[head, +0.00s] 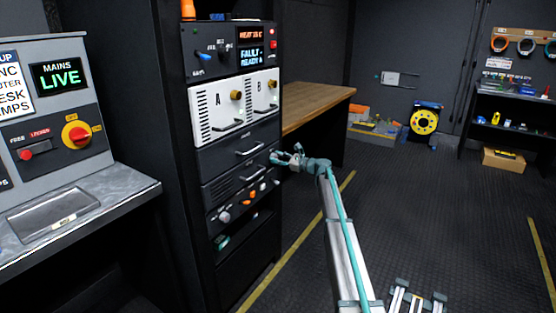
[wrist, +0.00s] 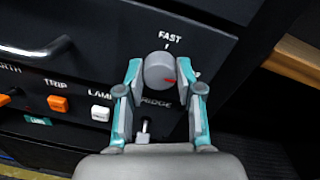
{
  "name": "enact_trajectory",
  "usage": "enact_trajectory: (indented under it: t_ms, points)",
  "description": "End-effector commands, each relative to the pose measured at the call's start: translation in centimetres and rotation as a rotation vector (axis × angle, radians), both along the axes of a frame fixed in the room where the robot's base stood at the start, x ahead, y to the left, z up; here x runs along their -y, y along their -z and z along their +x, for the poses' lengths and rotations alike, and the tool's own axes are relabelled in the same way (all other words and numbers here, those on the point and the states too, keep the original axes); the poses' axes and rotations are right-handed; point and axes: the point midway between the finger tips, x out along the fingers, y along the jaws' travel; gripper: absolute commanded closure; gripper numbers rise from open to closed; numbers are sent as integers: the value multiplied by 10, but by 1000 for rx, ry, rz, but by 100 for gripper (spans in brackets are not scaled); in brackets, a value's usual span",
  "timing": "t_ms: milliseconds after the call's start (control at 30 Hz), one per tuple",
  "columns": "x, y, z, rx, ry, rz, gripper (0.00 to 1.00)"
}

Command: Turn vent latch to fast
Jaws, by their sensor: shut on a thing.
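The vent latch appears as a round grey knob (wrist: 159,70) with a red mark on its right side, in the wrist view. The word FAST and a small tick are printed above it on the dark panel. The red mark points right, away from the tick. My gripper (wrist: 160,76) has one teal-and-grey finger on each side of the knob and is shut on it. In the head view my gripper (head: 277,157) is at the right edge of the equipment rack, and I cannot make out the knob there.
Below the knob is a small metal toggle (wrist: 144,126), partly between my fingers. An orange TRIP switch (wrist: 58,104), a white switch (wrist: 101,113) and a bar handle (wrist: 38,49) are to the left. A wooden bench (head: 315,103) stands behind the rack. The floor at right is open.

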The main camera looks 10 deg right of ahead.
Motion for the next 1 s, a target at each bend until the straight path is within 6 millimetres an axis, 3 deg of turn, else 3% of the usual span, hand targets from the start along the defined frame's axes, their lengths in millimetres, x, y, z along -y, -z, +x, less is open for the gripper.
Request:
enact_trajectory:
  t_ms: [1000]
  points:
    - [-1,3,-1,710,1,-610,99]
